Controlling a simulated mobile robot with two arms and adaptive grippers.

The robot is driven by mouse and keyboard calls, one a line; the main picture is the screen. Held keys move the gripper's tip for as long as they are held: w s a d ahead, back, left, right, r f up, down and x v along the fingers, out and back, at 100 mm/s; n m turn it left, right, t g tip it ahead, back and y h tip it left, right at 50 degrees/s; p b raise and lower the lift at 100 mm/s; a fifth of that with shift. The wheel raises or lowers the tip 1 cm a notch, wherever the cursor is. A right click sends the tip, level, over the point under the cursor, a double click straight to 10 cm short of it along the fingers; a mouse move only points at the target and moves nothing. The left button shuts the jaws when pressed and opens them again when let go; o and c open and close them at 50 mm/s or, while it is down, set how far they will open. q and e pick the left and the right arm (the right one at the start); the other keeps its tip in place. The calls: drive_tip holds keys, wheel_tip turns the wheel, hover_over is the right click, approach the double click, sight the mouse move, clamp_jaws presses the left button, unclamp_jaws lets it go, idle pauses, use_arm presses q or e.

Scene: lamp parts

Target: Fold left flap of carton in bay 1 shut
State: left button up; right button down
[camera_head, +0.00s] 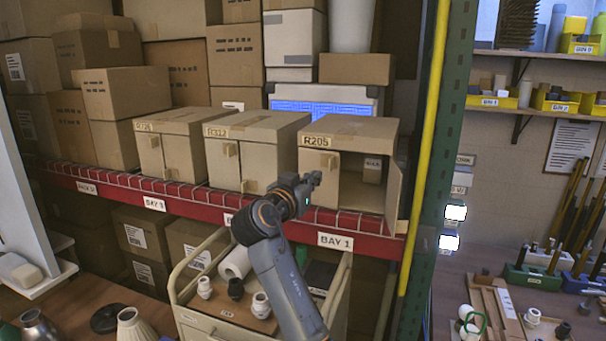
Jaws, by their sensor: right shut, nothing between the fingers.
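The carton marked R205 (352,133) stands on the red-edged shelf above the BAY 1 label (335,241). Its left flap (318,166) lies across the left half of the front and looks flush or nearly so. Its right flap (393,197) stands open, swung outward. Through the open right half I see a small box (372,170) inside. My right gripper (316,179) is shut and empty, in front of the left flap's lower part and hiding some of it. I cannot tell whether it touches the flap. My left gripper is out of view.
Two cartons with closed fronts, one of them marked R312 (257,132), stand left of R205. A green post (440,150) and a yellow pole (424,150) rise close on the right. A cart (215,325) with white fittings stands below the shelf.

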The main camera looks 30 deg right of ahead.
sight(330, 164)
drive_tip(key=p+x, duration=0.1)
drive_tip(key=x, duration=0.1)
drive_tip(key=p+x, duration=0.2)
drive_tip(key=x, duration=0.1)
drive_tip(key=shift+d+r, duration=0.25)
use_arm(q)
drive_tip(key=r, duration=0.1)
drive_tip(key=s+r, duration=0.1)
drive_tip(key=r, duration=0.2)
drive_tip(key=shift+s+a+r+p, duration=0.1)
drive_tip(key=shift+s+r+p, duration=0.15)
drive_tip(key=shift+p, duration=0.1)
use_arm(e)
drive_tip(key=shift+w+d+f, duration=0.25)
drive_tip(key=shift+w+d, duration=0.15)
drive_tip(key=shift+d, duration=0.05)
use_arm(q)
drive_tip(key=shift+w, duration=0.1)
